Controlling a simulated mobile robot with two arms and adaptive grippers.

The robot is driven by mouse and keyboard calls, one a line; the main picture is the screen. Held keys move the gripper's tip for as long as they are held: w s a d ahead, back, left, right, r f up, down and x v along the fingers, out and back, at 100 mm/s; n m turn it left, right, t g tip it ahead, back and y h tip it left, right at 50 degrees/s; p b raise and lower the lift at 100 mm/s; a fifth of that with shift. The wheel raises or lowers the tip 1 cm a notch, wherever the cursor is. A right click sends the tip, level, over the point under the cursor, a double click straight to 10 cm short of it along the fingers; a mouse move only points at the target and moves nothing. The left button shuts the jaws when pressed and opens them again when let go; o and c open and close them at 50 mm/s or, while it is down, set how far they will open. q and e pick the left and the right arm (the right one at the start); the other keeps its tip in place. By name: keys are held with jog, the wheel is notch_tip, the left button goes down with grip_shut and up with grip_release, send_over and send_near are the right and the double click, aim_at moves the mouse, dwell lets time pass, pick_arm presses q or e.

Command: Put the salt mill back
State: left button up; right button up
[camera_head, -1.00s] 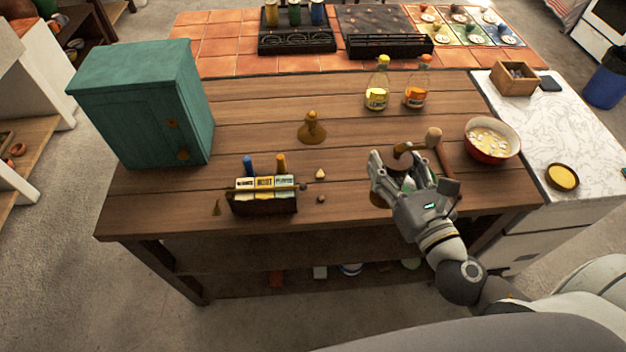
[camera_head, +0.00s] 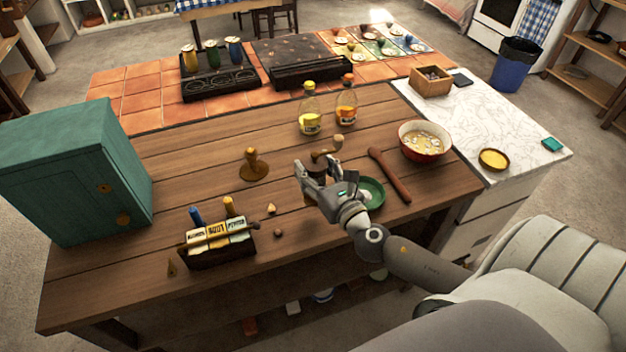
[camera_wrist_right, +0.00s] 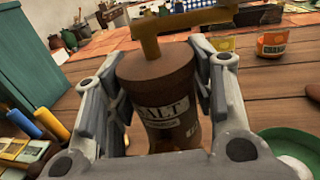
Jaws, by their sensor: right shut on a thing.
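The salt mill (camera_wrist_right: 158,95) is a dark brown cylinder with a "SALT" label and a wooden crank on top. My right gripper (camera_head: 312,178) is shut around its body, one finger on each side in the right wrist view. In the head view the mill (camera_head: 322,166) is upright over the wooden table, mostly hidden by the gripper; I cannot tell whether its base touches the wood. My left gripper is not in view.
A green plate (camera_head: 371,190) and a wooden utensil (camera_head: 388,172) lie right of the gripper. A brown knobbed object (camera_head: 253,166), a box of packets (camera_head: 218,245) and a teal cabinet (camera_head: 70,175) stand left. Two bottles (camera_head: 310,112) stand behind. Bare wood lies between.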

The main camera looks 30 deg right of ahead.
jog(key=shift+w+d+f, duration=0.15)
jog(key=shift+w+f, duration=0.3)
jog(key=shift+f, duration=0.05)
jog(key=f, duration=0.1)
jog(key=f+b, duration=0.1)
jog(key=f, duration=0.1)
jog(key=shift+w+f+b, duration=0.25)
jog(key=shift+f+b, duration=0.05)
jog(key=shift+b, duration=0.05)
jog(key=shift+f, duration=0.1)
jog(key=o, duration=1.5)
jog(key=shift+s, duration=0.1)
